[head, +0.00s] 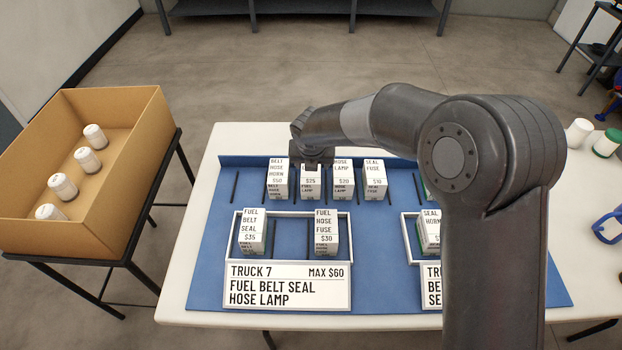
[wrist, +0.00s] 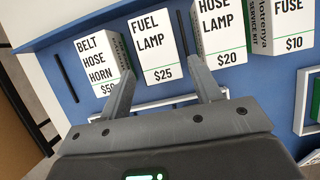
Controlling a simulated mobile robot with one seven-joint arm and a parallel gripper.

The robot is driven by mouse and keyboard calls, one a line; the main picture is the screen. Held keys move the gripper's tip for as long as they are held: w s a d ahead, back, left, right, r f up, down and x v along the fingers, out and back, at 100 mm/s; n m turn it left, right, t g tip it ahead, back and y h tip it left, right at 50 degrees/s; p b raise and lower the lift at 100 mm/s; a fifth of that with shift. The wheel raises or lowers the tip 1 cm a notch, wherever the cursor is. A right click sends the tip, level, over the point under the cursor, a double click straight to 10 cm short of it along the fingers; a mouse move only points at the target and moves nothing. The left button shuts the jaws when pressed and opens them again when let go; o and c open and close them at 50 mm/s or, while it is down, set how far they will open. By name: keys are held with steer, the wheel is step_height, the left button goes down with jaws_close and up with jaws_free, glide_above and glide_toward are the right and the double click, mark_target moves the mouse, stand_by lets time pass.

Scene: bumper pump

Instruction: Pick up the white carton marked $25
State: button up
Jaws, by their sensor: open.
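The white carton marked $25 (head: 311,182), labelled FUEL LAMP, stands upright in the back row on the blue mat. In the wrist view its top face (wrist: 155,45) lies ahead of and between the fingertips. My gripper (head: 316,165) is open at this carton, and its fingers (wrist: 161,74) appear to either side of the label's lower part. I cannot tell whether they reach down beside the carton. Part of the carton's top is hidden by my gripper in the head view.
The $50 carton (head: 278,174) stands close on the left and the $20 carton (head: 342,175) close on the right, with thin dark dividers between. The $10 carton (head: 375,176) is farther right. A framed tray (head: 287,213) with two cartons lies in front. A cardboard box (head: 110,185) holds several white bottles.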

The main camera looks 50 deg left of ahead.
mark_target(310, 175)
steer(key=x, duration=0.4)
steer(key=shift+s+a+f, duration=0.25)
steer(key=shift+a+f, duration=0.1)
steer(key=shift+x, duration=3.3)
steer(key=shift+d, duration=0.15)
steer(key=shift+c, duration=0.4)
steer(key=c, duration=0.7)
